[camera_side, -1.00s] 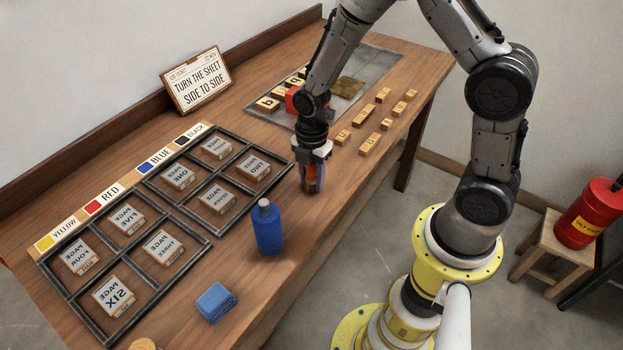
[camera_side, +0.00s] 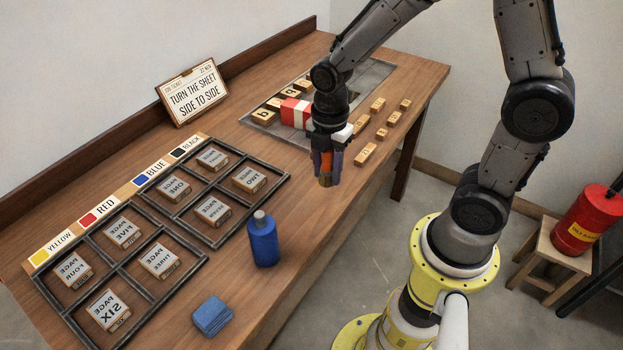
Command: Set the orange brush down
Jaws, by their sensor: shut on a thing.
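The orange brush (camera_side: 326,163) is between the jaws of my gripper (camera_side: 327,165), which is shut on it. The brush points down, with its brownish lower end (camera_side: 325,181) showing below the fingers. My gripper is over the right front part of the wooden table (camera_side: 290,205), near its front edge. I cannot tell whether the brush's lower end touches the tabletop. Most of the brush is hidden by the fingers.
A blue bottle (camera_side: 263,240) and a folded blue cloth (camera_side: 212,315) are at the front. Dark frames (camera_side: 195,262) hold page blocks at left. Beyond my gripper are a red and white block (camera_side: 296,113), a grey tray (camera_side: 372,72) and several small wooden blocks (camera_side: 365,154). A sign (camera_side: 192,92) stands behind.

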